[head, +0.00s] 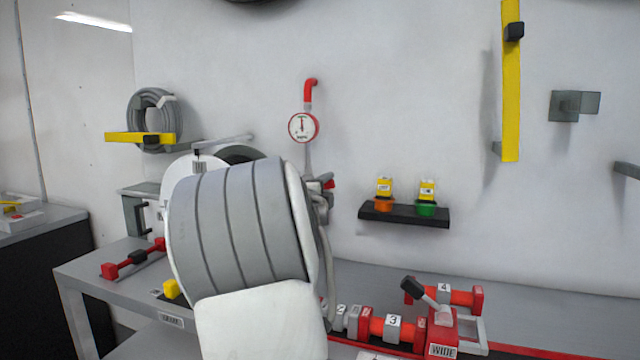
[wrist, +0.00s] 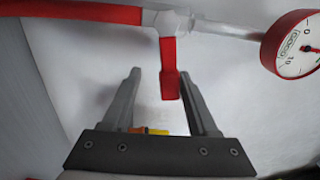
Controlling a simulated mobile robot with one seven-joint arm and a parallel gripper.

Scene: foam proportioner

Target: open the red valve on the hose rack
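The red valve handle (wrist: 169,70) hangs from a pale valve body (wrist: 173,22) on the pipe in the wrist view. My gripper (wrist: 164,78) is open, and the handle's lower end shows between its two fingers, nearer the right one. I cannot tell whether a finger touches it. In the head view only a small red bit of the valve (head: 328,184) shows beside my arm. My arm's wrist hides most of the valve and my gripper there.
A red-rimmed gauge (head: 303,127) sits on the pipe above the valve. A shelf (head: 404,214) with orange and green cups is to the right. A coiled hose (head: 152,115) hangs at left. Red fittings with a black lever (head: 425,294) stand on the grey bench at front right.

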